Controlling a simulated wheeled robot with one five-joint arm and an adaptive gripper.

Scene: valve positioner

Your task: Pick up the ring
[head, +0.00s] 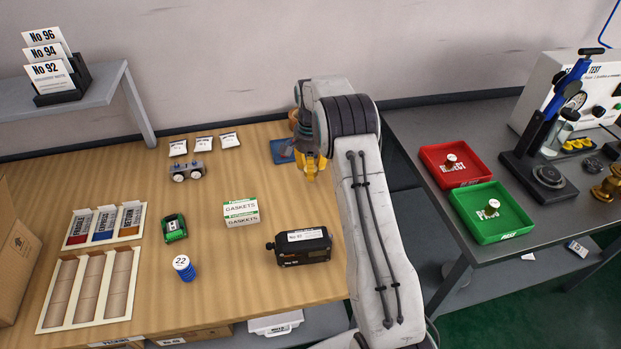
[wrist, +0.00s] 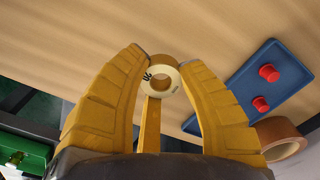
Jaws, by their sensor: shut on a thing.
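My gripper (wrist: 165,70) is shut on the ring (wrist: 161,61), which sits between its two yellow fingertips. The ring is small, with a pale cream face bearing dark print, a brass-coloured side and an open hole. In the wrist view it appears over the wooden workbench (wrist: 100,22); the gap between it and the wood cannot be judged. In the head view my gripper (head: 312,167) is near the back right of the bench, just right of a blue tray. The ring cannot be made out in that view.
The blue tray (wrist: 243,98) holds two red knobs, with a brown roll (wrist: 281,138) beside it. A black device (head: 303,247) and a gasket box (head: 241,212) stand in front. Red (head: 477,174) and green (head: 511,229) trays are on the grey right table, across a gap.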

